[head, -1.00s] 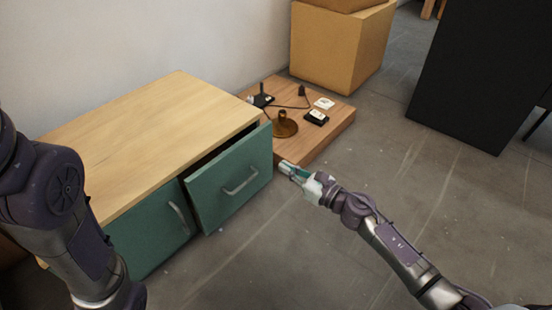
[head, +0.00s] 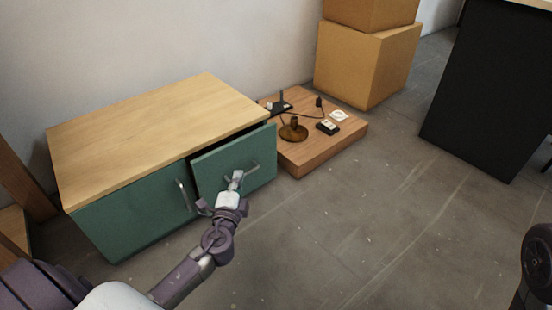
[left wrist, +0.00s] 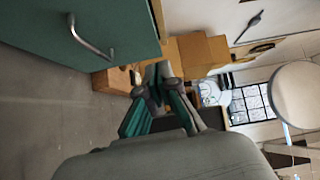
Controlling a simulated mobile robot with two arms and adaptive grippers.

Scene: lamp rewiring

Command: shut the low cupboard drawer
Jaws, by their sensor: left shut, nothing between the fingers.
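The low cupboard (head: 150,130) has a pale wood top and green fronts. Its right-hand drawer (head: 210,172) stands partly out, with a dark gap behind its top edge. The drawer has a metal bar handle (head: 252,170). My left gripper (head: 237,177) is shut and empty in front of the drawer, overlapping the handle's left end; I cannot tell whether it touches. In the left wrist view a green front with a handle (left wrist: 90,38) fills the upper left, beside the shut fingers (left wrist: 155,82). My right gripper is out of view.
A low wooden platform (head: 310,160) right of the cupboard carries a brown lamp base (head: 293,131) and small electrical parts. Cardboard boxes (head: 365,65) stand behind it. A black cabinet (head: 485,90) is at the right. The grey floor (head: 370,230) in front is clear.

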